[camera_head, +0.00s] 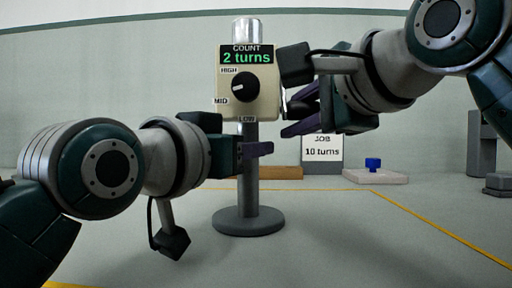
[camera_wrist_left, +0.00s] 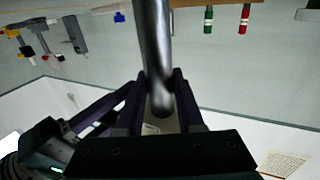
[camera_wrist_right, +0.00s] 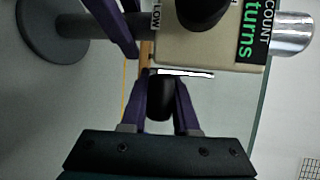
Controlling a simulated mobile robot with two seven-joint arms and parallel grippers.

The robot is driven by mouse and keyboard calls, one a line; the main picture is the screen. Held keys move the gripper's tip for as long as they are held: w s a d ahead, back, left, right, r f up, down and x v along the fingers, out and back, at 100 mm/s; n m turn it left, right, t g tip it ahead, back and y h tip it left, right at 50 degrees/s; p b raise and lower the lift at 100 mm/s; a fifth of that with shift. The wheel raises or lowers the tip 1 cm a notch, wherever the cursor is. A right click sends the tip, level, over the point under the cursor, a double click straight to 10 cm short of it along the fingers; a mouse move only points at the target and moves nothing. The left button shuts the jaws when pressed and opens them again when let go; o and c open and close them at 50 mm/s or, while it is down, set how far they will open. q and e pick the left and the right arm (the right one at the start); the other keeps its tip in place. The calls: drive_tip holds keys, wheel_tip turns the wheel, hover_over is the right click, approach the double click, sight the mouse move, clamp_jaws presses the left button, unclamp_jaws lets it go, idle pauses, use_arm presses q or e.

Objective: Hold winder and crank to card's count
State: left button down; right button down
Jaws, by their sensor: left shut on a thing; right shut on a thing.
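The winder is a cream box (camera_head: 249,107) on a grey post (camera_head: 247,180) with a round base (camera_head: 249,222) and a silver spindle (camera_head: 246,31) on top. Its display (camera_head: 247,58) reads COUNT 2 turns. The black dial (camera_head: 245,87) points left, between the HIGH and MID labels. The job card (camera_head: 322,148) behind reads 10 turns. My left gripper (camera_head: 257,149) is shut on the post below the box; the left wrist view shows the post (camera_wrist_left: 155,50) between its fingers. My right gripper (camera_head: 288,116) is shut on the black crank handle (camera_wrist_right: 161,97) at the box's right side.
A pale block with a blue piece (camera_head: 373,164) lies right of the card. A wooden strip (camera_head: 281,173) lies behind the post. Grey fixtures (camera_head: 484,145) stand at the far right. Yellow lines mark the surface, clear at front right.

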drive_tip(key=g, duration=0.1)
drive_tip(key=s+r+m+g, duration=0.1)
drive_tip(key=g, duration=0.1)
drive_tip(key=s+g+h, duration=0.1)
drive_tip(key=g, duration=0.1)
drive_tip(key=shift+d+r+m, duration=0.1)
drive_tip(key=shift+r+m, duration=0.05)
drive_tip(key=shift+m, duration=0.25)
drive_tip(key=shift+s+d+r+m+g+h, duration=0.1)
drive_tip(key=shift+s+r+m+g+h, duration=0.15)
drive_tip(key=shift+g, duration=0.8)
drive_tip(key=shift+s+r+m+g+h, duration=0.15)
drive_tip(key=shift+s+r+g, duration=0.1)
drive_tip(key=shift+g, duration=0.8)
drive_tip(key=shift+s, duration=0.15)
drive_tip(key=c, duration=0.7)
unclamp_jaws()
drive_tip(key=shift+o, duration=0.2)
drive_tip(key=shift+f, duration=0.1)
